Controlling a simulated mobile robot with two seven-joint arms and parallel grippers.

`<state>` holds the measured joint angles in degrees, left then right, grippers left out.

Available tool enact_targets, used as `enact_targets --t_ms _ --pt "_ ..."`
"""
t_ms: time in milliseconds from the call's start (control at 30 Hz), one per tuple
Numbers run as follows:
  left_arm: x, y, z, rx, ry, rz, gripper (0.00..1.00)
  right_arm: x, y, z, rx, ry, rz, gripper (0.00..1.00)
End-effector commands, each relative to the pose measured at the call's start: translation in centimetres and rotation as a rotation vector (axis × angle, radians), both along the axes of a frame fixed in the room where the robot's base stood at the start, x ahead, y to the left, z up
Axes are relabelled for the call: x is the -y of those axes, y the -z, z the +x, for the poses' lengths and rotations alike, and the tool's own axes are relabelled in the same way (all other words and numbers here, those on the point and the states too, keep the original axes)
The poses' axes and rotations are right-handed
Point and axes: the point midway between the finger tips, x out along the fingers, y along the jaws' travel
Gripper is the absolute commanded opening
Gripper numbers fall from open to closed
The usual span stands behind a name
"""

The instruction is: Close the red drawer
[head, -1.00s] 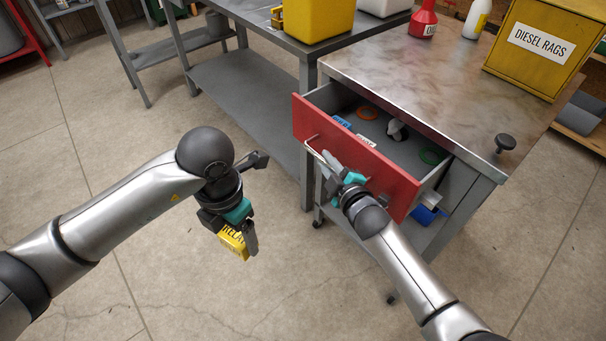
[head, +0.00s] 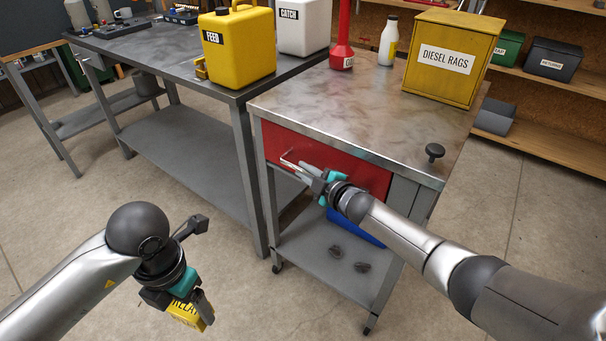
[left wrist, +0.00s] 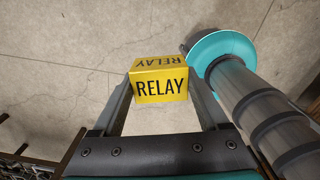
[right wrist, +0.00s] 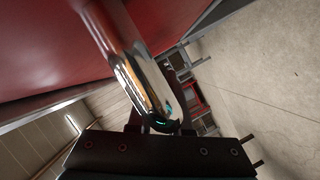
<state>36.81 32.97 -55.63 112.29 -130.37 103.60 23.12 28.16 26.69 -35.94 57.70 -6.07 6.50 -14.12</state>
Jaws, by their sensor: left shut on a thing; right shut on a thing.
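The red drawer (head: 358,172) is in the metal cart under its steel top (head: 350,95). In the head view its front sits flush with the cart, and its inside is hidden. My right gripper (head: 312,178) is at the drawer front, shut on the bar handle (head: 290,158). The shiny handle (right wrist: 145,85) also shows between the fingers in the right wrist view, with the red front beside it. My left gripper (head: 196,305) is shut on a yellow relay box (left wrist: 160,85) and holds it above the floor, away from the cart.
A yellow diesel rags box (head: 450,60), a red bottle (head: 342,55), a white bottle (head: 388,42) and a black knob (head: 434,151) are on the cart top. A blue bin (head: 355,228) is below the drawer. A grey bench (head: 150,60) stands left.

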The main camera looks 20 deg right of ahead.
Motion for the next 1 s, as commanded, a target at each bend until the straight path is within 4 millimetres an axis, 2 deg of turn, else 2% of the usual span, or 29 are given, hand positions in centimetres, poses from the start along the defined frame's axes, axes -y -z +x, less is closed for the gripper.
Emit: enact_targets --t_ms 33,167,200,467,767,1000 --pt "0.0 0.0 0.0 0.001 0.000 -0.001 0.19 0.6 -0.3 0.3 0.004 0.011 -0.006 0.00" --pt "0.0 0.0 0.0 0.001 0.000 -0.001 0.19 0.7 -0.4 0.3 0.005 0.012 -0.007 0.00" --pt "0.0 0.0 0.0 0.000 0.000 0.000 0.19 0.7 -0.4 0.3 0.005 0.012 -0.007 0.18" --pt "0.0 0.0 0.0 0.001 0.000 -0.001 0.19 0.6 -0.3 0.2 0.005 0.010 -0.006 0.47" --pt "0.0 -0.1 0.0 0.001 0.000 -0.001 0.19 0.5 -0.2 0.0 0.002 0.008 -0.005 0.47" --pt "0.0 -1.5 0.0 0.001 0.000 -0.001 0.19 1.0 -0.8 -2.1 0.001 0.006 -0.005 0.47"
